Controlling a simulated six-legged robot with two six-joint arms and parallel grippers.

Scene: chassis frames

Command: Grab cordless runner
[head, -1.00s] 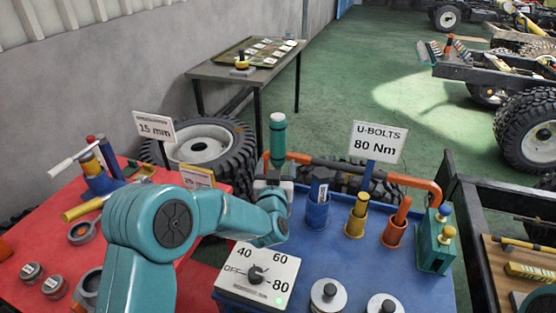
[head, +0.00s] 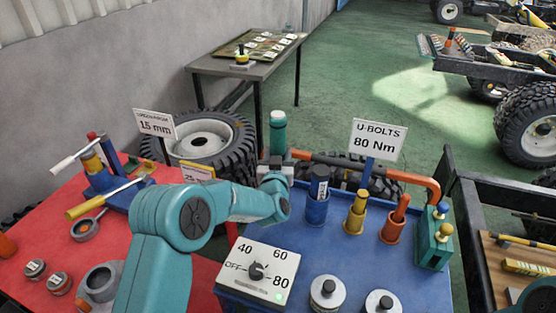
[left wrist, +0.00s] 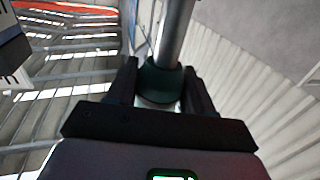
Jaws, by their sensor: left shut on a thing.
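A green cylindrical tool (head: 278,135) with a pale cap stands upright at the back left of the blue bench (head: 405,285); I take it to be the cordless runner. My left gripper (head: 275,167) is shut around its lower part, which the gripper and wrist partly hide. In the left wrist view, the two dark fingers (left wrist: 160,88) close on a dark green collar (left wrist: 160,80) with a grey metal shaft above it. My right gripper is not in view.
The blue bench holds a dial box (head: 257,270), several tools in cups, and a U-bolts sign (head: 377,140). An orange-and-black bar (head: 345,163) runs close behind the gripper. A red table (head: 40,215) with a vise stands left. A tyre (head: 205,143) stands behind.

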